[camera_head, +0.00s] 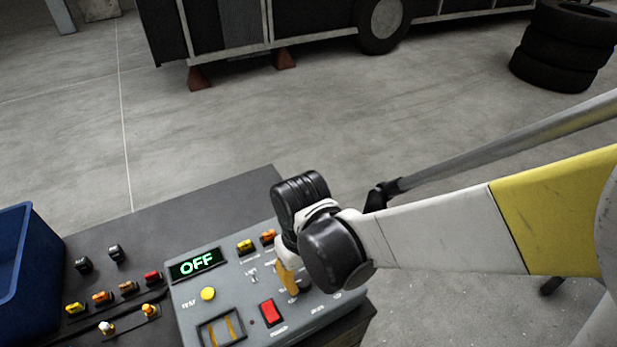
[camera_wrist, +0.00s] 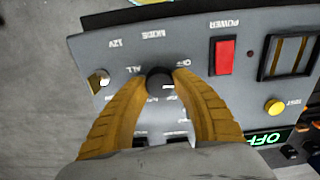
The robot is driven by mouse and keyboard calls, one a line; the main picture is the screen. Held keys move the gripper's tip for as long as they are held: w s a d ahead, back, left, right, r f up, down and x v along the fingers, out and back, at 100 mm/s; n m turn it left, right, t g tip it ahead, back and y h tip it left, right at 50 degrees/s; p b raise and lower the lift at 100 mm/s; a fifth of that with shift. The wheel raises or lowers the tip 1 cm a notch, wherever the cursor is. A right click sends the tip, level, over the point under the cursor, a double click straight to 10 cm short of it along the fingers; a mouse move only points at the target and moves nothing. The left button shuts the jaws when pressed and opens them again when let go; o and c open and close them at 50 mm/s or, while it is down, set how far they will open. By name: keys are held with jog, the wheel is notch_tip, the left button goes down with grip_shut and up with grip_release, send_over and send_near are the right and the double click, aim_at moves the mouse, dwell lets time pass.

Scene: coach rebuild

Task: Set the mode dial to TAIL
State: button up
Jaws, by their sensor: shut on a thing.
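The grey control panel (camera_head: 235,285) sits on a dark bench, and its display (camera_head: 195,265) reads OFF in green. The same panel fills much of the wrist view (camera_wrist: 195,95), upside down. The black mode dial (camera_wrist: 158,77) is between the yellow fingers of my gripper (camera_wrist: 158,84), which are shut on it from both sides. Labels such as ALL and OFF show around the dial; others are too small or covered. The dial's pointer cannot be made out. In the head view my gripper (camera_head: 288,278) reaches down to the panel and hides the dial.
A red power switch (camera_head: 270,312) and a yellow test button (camera_head: 208,294) are on the panel near my gripper. Several small coloured connectors (camera_head: 101,297) lie on the bench at left, beside a blue bin (camera_head: 12,265). A toggle (camera_wrist: 98,80) stands beside the fingers.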

aim_at(303, 279)
jog(key=shift+m, duration=0.9)
jog(key=o, duration=1.2)
notch_tip(303, 279, up, 12)
